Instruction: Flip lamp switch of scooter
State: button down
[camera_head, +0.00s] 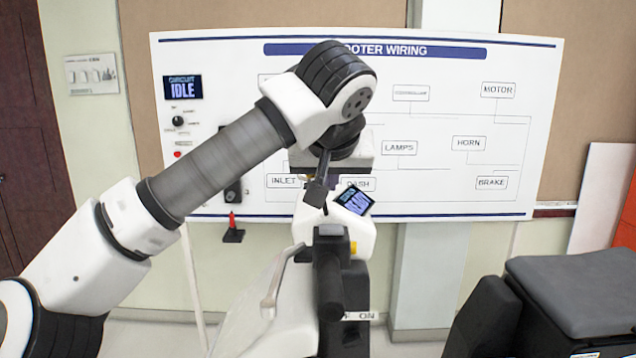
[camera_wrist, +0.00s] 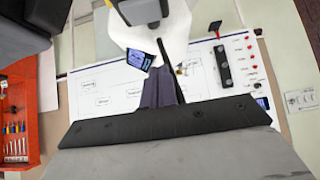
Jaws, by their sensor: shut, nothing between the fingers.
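The scooter (camera_head: 270,290) stands below my arm, with its white head and black handlebar grip (camera_head: 330,290) in the middle of the head view. Its lit dash display (camera_head: 352,201) also shows in the wrist view (camera_wrist: 140,60). A small yellow part (camera_head: 353,248) sits beside the grip. A label with "ON" (camera_head: 362,316) shows to the right of the grip. I cannot make out the lamp switch for certain; it may be partly hidden by the grip. My gripper (camera_head: 318,193) is shut and empty, pointing down above the handlebar, left of the display.
A white wiring board (camera_head: 430,120) stands behind the scooter, with a "CIRCUIT IDLE" screen (camera_head: 183,87) and knobs at its left. A brake lever (camera_head: 279,280) sticks out left of the grip. A dark grey seat (camera_head: 575,285) fills the lower right. An orange tool rack (camera_wrist: 20,120) shows in the wrist view.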

jog(key=b+v, duration=0.1)
jog(key=v, duration=0.8)
jog(key=shift+w+r, duration=0.25)
jog(key=shift+r, duration=0.3)
